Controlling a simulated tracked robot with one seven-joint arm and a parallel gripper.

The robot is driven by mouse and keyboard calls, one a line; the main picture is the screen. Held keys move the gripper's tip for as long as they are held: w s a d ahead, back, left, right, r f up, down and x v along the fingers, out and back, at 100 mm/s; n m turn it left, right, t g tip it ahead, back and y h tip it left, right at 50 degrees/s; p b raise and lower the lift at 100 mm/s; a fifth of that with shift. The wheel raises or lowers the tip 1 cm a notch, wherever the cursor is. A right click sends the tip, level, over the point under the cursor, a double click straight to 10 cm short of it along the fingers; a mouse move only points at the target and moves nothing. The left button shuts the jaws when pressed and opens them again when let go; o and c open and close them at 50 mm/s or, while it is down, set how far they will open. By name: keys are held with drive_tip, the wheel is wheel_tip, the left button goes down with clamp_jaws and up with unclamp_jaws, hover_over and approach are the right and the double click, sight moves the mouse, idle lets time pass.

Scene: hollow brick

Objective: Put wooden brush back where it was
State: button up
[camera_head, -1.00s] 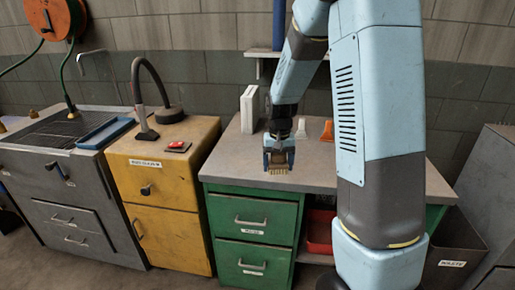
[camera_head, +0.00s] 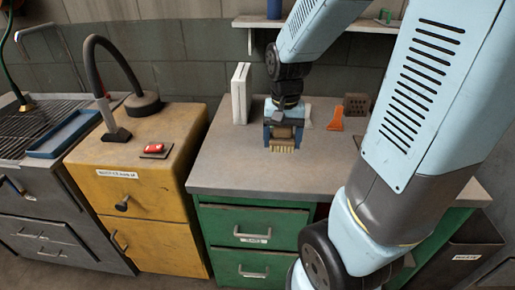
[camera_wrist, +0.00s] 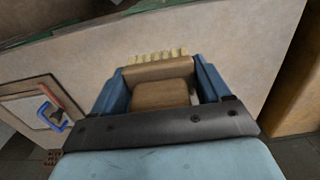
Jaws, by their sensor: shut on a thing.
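The wooden brush (camera_head: 284,138) is in my gripper (camera_head: 283,130), between its two blue fingers, with pale bristles pointing down in the head view. In the wrist view the brush (camera_wrist: 160,84) sits between the fingers of my gripper (camera_wrist: 160,80), its bristles at the far side. My gripper is shut on the brush over the grey worktop (camera_head: 235,172) of the green cabinet. I cannot tell whether the bristles touch the worktop.
A white upright object (camera_head: 241,92) stands left of the gripper. A yellow cabinet (camera_head: 140,190) with a red-buttoned box (camera_head: 155,150) stands left. The worktop's front left is clear. A shelf (camera_head: 350,27) hangs behind.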

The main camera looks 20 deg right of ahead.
drive_tip(key=w+f, duration=0.4)
drive_tip(key=w, duration=0.5)
hover_over(261, 155)
wheel_tip(261, 155, down, 6)
drive_tip(key=shift+s+r, duration=0.15)
drive_tip(key=shift+r, duration=0.1)
drive_tip(key=shift+f, duration=1.7)
drive_tip(key=shift+f, duration=0.1)
drive_tip(key=o, duration=1.1)
drive_tip(key=shift+c, duration=0.2)
